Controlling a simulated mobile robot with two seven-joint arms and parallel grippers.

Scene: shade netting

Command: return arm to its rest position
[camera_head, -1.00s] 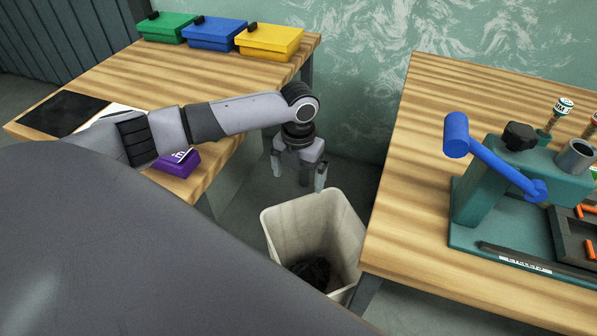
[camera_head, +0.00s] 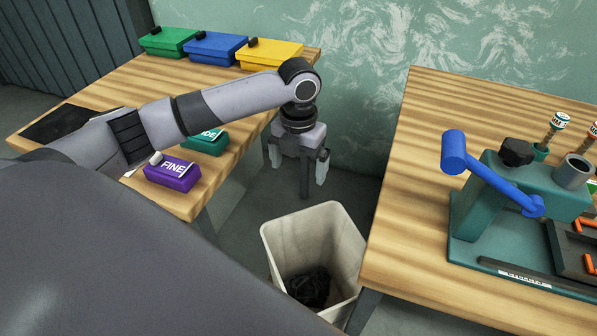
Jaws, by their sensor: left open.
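My left arm reaches in from the left across the left table. Its gripper (camera_head: 304,178) hangs fingers down above and slightly behind the waste bin, in the gap between the two tables. The fingers are apart with nothing seen between them. The white bin (camera_head: 342,240) stands on the floor with a dark crumpled thing (camera_head: 310,287) at its bottom. My right gripper is not in view.
The left table (camera_head: 115,80) carries green (camera_head: 167,42), blue (camera_head: 215,48) and yellow (camera_head: 269,54) boxes, a purple FINE box (camera_head: 172,174) and a teal box (camera_head: 206,143). The right table (camera_head: 430,200) holds a teal press (camera_head: 478,205) with a blue lever (camera_head: 490,172).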

